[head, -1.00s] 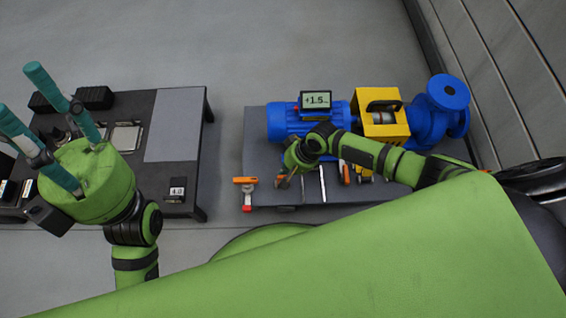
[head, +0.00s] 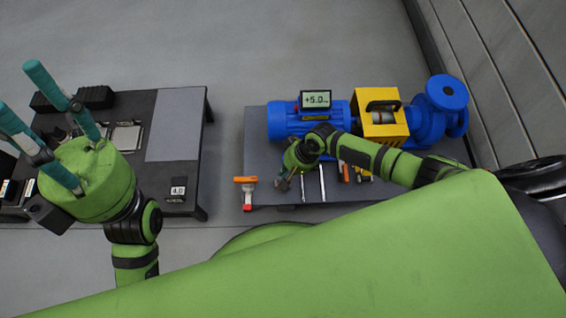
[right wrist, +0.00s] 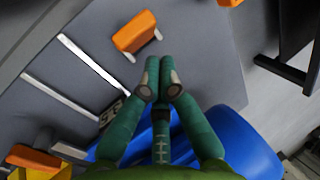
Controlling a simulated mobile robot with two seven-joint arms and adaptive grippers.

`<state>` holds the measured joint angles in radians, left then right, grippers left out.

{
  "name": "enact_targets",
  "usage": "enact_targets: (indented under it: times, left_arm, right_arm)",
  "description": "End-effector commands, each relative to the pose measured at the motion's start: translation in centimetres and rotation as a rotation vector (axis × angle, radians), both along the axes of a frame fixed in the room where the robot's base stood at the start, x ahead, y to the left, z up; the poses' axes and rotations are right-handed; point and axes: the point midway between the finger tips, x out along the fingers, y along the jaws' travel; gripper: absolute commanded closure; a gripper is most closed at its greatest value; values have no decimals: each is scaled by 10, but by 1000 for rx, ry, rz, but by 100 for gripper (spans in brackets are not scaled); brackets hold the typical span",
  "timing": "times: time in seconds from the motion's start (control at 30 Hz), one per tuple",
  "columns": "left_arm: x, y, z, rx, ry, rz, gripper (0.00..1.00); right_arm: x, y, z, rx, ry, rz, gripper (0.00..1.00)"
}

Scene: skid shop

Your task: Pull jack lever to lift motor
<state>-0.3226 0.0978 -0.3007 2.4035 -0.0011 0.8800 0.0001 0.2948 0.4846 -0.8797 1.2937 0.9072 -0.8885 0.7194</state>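The blue motor (head: 285,122) lies on the dark grey skid (head: 256,145). A small display (head: 316,99) above it reads +5.0. An orange-handled lever (head: 246,180) with a red end is at the skid's front left; more orange-handled pieces (head: 344,172) are right of my right gripper. My right gripper (head: 284,184) is over the skid's front part, before the motor. In the right wrist view its teal fingers (right wrist: 160,72) are together with nothing visible between them; an orange handle (right wrist: 135,32) lies just beyond the tips. My left gripper (head: 22,98) is open and empty, fingers spread.
A yellow guard (head: 380,136) and blue pump (head: 437,112) stand right of the motor. Silver bars (head: 322,184) lie near my right gripper. A dark table (head: 172,122) with a 4.0 tag (head: 178,186) is at left. Bare floor separates table and skid. A wall is at right.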

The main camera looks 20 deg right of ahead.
Motion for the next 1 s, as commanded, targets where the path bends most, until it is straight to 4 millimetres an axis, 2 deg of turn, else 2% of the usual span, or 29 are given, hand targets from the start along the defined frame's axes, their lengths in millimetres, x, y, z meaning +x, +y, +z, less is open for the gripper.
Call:
enact_targets:
  times: [0.7,1.0]
  left_arm:
    - [0,0,74,0,0,0,60]
    - [0,0,75,0,0,0,60]
  right_arm:
    - [0,0,68,0,-2,-1,100]
    - [1,0,68,-1,-2,-1,100]
